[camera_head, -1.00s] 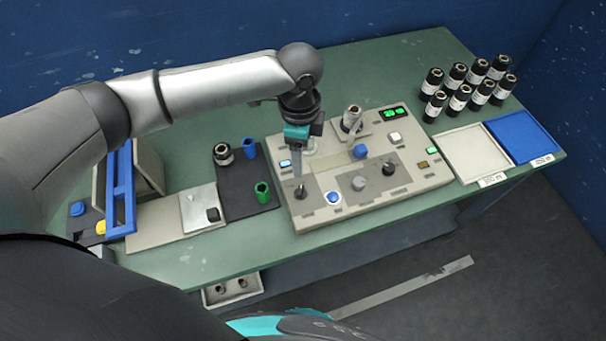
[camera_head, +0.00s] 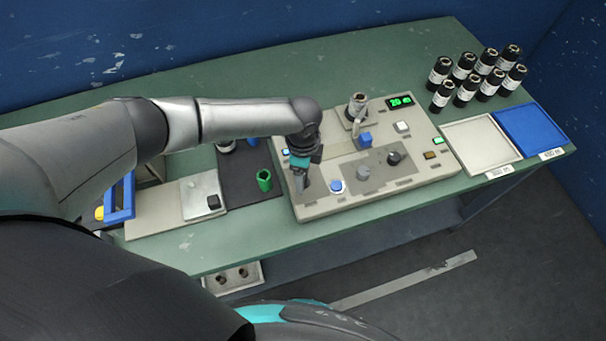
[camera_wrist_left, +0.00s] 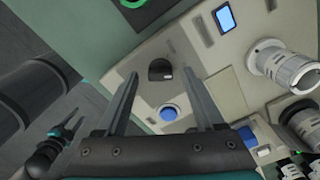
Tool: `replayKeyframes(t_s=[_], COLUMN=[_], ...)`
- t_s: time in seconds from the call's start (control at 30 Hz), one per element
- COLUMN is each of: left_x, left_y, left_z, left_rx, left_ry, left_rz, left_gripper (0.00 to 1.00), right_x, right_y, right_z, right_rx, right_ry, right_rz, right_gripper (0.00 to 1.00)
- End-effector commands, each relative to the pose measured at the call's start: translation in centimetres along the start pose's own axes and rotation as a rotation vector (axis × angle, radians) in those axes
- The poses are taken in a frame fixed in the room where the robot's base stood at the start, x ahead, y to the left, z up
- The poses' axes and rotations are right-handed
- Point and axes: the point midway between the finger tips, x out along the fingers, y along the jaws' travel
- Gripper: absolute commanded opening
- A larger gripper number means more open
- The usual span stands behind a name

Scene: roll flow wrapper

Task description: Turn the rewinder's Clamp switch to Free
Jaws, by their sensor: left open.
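The rewinder console (camera_head: 420,170) is a beige box on the green table. A small black switch knob (camera_wrist_left: 160,70) sits near its front left corner; its lettering is not readable, so I cannot confirm that it is the Clamp switch. My left gripper (camera_wrist_left: 159,73) is open, with its fingers on either side of this knob in the wrist view; I see no contact. In the head view, my left gripper (camera_head: 300,191) points down at that corner and hides the knob. My right gripper (camera_wrist_left: 78,117) shows small at the left of the wrist view, its jaws unclear.
A blue round button (camera_head: 336,186) is just right of the left gripper. Two more knobs (camera_head: 393,158), a metal spindle (camera_head: 357,106) and a green display (camera_head: 400,101) are on the console. A green cup (camera_head: 264,179) stands left. Black rolls (camera_head: 467,90) and trays (camera_head: 480,144) are at right.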

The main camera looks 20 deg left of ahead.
Motion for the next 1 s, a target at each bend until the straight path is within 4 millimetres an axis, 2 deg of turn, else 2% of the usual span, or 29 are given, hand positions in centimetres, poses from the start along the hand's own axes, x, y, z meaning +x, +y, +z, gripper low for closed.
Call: replayKeyframes(t_s=[0.1, 0.4, 1.0], left_x=[0.57, 0.65, 0.63], left_y=[0.01, 0.01, 0.01], left_z=[-0.01, -0.02, 0.01], left_rx=[0.0, 0.001, 0.0], left_ry=[0.0, 0.0, 0.0], left_rz=[0.0, 0.0, 0.001], left_gripper=[0.7, 0.69, 0.01], right_x=[0.15, 0.14, 0.14], right_y=[0.01, 0.03, 0.04], right_z=[-0.08, -0.17, -0.23], right_rx=[0.0, 0.0, 0.0], right_ry=[0.001, 0.003, 0.003], right_rz=[0.0, 0.0, 0.001], right_gripper=[0.5, 0.5, 0.5])
